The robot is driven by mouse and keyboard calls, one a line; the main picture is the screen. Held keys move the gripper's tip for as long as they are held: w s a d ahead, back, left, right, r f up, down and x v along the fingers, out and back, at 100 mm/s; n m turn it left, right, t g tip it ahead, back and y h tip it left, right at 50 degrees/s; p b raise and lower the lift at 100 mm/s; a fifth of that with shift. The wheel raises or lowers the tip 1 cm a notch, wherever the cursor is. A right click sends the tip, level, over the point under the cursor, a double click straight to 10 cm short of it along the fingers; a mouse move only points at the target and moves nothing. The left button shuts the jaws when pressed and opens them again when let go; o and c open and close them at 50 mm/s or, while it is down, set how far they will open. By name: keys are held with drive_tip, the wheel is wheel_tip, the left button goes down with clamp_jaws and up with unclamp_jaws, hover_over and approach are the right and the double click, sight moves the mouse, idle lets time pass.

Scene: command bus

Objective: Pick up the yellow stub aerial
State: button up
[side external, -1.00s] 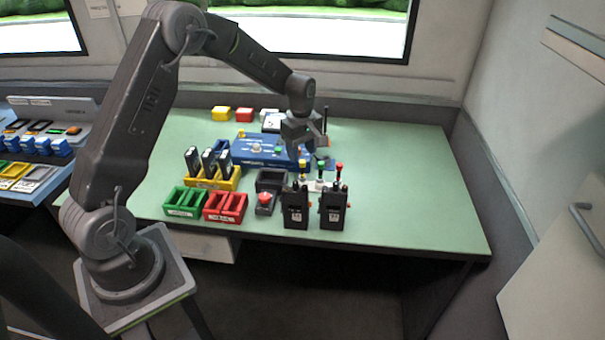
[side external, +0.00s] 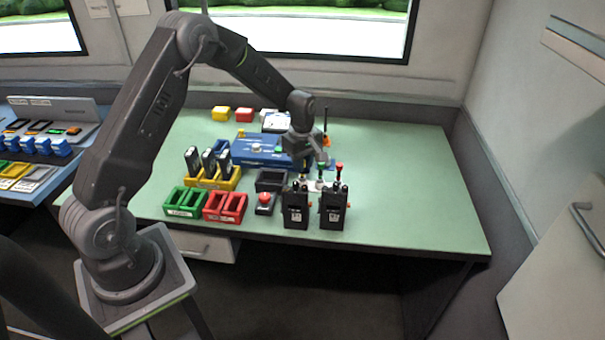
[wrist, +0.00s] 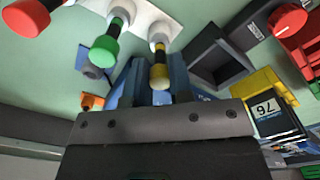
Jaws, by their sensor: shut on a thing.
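The yellow stub aerial (wrist: 160,74), black with yellow bands and tip, stands between my gripper's fingers in the wrist view. In the side view it is mostly hidden by the fingers. My gripper (side external: 305,164) is lowered over it and shut on it; the fingers also show in the wrist view (wrist: 156,84). The aerial's base still meets the white holder plate (wrist: 146,12). The green-tipped aerial (wrist: 103,50) and the red-tipped aerial (wrist: 25,18) stand beside it in a row; they also show in the side view, green (side external: 322,166) and red (side external: 339,167).
Two black radios (side external: 295,208) (side external: 333,208) stand in front of the aerials. A dark tray (side external: 271,180) and a red button (side external: 264,199) are to the left. A blue unit (side external: 262,150) lies behind, and a yellow rack (side external: 230,183) holds batteries. The table's right side is clear.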

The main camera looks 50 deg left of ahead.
clamp_jaws()
drive_tip(key=shift+r, duration=0.1)
drive_tip(key=shift+r, duration=0.25)
wheel_tip(320, 180, up, 4)
drive_tip(key=shift+f, duration=0.1)
drive_tip(key=s+a+r, duration=0.6)
drive_tip(key=s+a, duration=0.2)
drive_tip(key=shift+a+r, duration=0.25)
drive_tip(key=shift+a, duration=0.05)
